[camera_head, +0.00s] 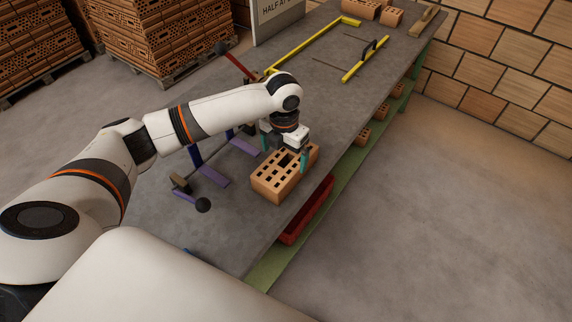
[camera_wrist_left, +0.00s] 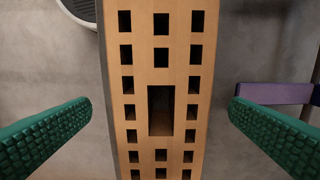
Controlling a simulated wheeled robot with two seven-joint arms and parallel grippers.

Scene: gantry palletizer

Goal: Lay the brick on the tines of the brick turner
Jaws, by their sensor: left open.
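The orange perforated brick (camera_head: 270,187) rests on the grey bench near its right edge. In the left wrist view the brick (camera_wrist_left: 127,75) lies lengthwise between my fingers. My left gripper (camera_head: 285,150) is over the brick with its green-padded fingers open. In the left wrist view the gripper (camera_wrist_left: 160,112) has a gap on each side of the brick. The brick turner (camera_head: 214,176), with purple tines and a black ball knob, stands on the bench left of the brick. Part of a purple bar (camera_wrist_left: 275,94) shows at the right in the left wrist view. My arm hides part of the turner.
Yellow frame bars (camera_head: 355,70) lie farther along the bench (camera_head: 340,105). More bricks (camera_head: 391,17) are at its far end. A red tray (camera_head: 307,212) and several bricks sit on the green lower shelf. Brick pallets stand at the back left. Bench space nearer me is clear.

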